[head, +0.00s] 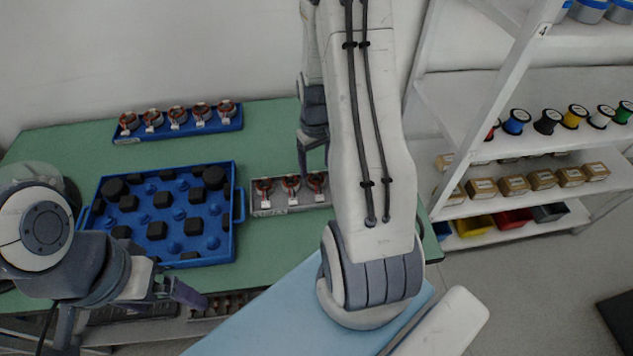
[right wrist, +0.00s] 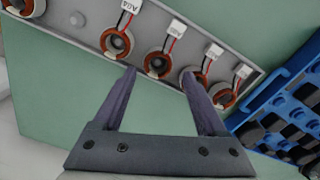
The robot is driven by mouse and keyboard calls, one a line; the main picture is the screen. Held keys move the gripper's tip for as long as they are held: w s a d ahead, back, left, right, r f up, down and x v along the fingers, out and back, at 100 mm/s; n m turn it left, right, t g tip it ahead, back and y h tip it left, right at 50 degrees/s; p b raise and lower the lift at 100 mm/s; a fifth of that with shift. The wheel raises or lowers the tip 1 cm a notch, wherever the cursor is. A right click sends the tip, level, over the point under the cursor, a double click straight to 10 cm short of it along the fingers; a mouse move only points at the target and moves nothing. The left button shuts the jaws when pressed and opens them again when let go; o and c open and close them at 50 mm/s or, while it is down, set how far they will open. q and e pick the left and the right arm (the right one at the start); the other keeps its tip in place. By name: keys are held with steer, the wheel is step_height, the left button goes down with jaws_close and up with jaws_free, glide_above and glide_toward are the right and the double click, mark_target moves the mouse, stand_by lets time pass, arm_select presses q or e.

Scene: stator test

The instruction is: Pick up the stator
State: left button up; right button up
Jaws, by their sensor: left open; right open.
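Stators, copper-wound rings with red and black leads and white tags, lie in a grey tray (right wrist: 75,38) in the right wrist view. One stator (right wrist: 158,64) shows between the fingertips of my right gripper (right wrist: 160,74), which is open and empty. Another stator (right wrist: 193,79) is partly behind the right-hand fingertip. The head view shows the grey tray (head: 262,210) with stators (head: 291,184); my right arm covers its right part. My right gripper (head: 313,165) is above its back edge there. My left gripper (head: 135,312) is open and empty at the table's front left.
A blue tray (head: 232,126) with several more stators stands at the back of the green table (head: 270,125). A large blue crate (head: 200,262) with black and blue parts stands left of the grey tray. White shelves (head: 460,110) with spools and boxes stand at right.

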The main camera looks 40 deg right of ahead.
mark_target(317, 175)
steer(key=shift+d+f+p, duration=0.15)
steer(key=shift+f+p, duration=0.35)
steer(key=shift+f, duration=2.15)
jaws_close()
steer(key=shift+r, duration=0.1)
